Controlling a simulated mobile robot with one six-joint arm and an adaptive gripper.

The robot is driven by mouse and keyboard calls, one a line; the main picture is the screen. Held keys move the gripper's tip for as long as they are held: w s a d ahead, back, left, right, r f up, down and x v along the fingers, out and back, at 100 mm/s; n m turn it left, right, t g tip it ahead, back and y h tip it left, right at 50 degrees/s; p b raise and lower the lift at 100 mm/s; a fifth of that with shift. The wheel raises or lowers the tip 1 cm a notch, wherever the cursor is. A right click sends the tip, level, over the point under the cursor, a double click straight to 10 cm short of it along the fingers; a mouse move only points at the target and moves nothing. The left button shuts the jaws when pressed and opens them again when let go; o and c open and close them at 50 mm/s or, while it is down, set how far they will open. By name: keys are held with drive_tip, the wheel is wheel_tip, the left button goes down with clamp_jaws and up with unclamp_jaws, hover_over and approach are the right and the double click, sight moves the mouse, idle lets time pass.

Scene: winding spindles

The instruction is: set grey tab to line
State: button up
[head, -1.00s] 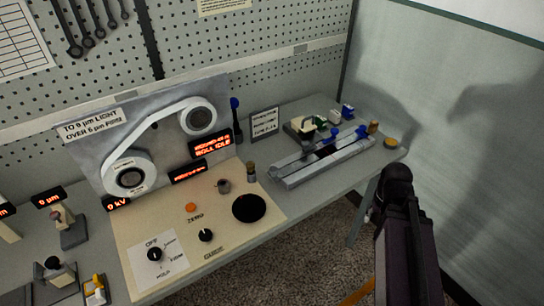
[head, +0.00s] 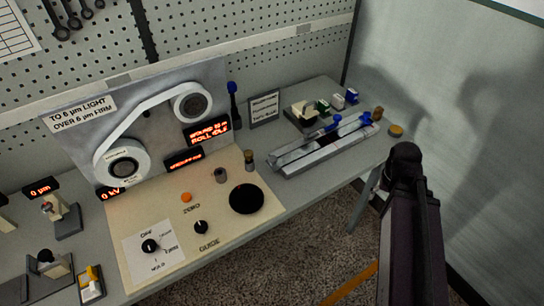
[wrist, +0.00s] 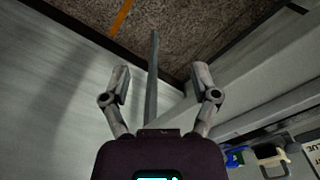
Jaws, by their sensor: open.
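I cannot pick out a grey tab or a line for certain. A short grey post (head: 221,174) stands on the cream control panel (head: 225,215). A long grey slide fixture (head: 320,150) with blue knobs lies at the right of the bench. My gripper (wrist: 160,85) shows in the wrist view with its two fingers spread wide and nothing between them. It points toward the floor beside the bench, apart from the panel and the fixture. In the head view my dark arm stands at the right, and my fingers are not visible there.
A strip runs around two white rolls (head: 123,163) on the upright plate. The panel carries a selector knob (head: 150,246), an orange button (head: 186,197) and a black disc (head: 246,199). A small sign (head: 265,108) stands behind. Carpeted floor (head: 290,250) in front is open; a wall is at right.

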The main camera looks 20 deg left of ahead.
drive_tip(key=w+a+r+p, duration=0.3)
drive_tip(key=a+r+p, duration=0.1)
drive_tip(key=a, duration=0.4)
drive_tip(key=w+a+r+p, duration=0.3)
drive_tip(key=a+r, duration=0.1)
drive_tip(key=a, duration=0.4)
wheel_tip(320, 180, up, 6)
drive_tip(key=p, duration=0.7)
hover_over(273, 158)
drive_tip(key=shift+a+n, duration=0.15)
drive_tip(key=shift+n, duration=0.25)
drive_tip(key=shift+f+b, duration=0.25)
drive_tip(key=shift+b, duration=0.05)
wheel_tip(273, 158, down, 13)
drive_tip(key=b, duration=1.3)
drive_tip(key=shift+f, duration=0.15)
clamp_jaws()
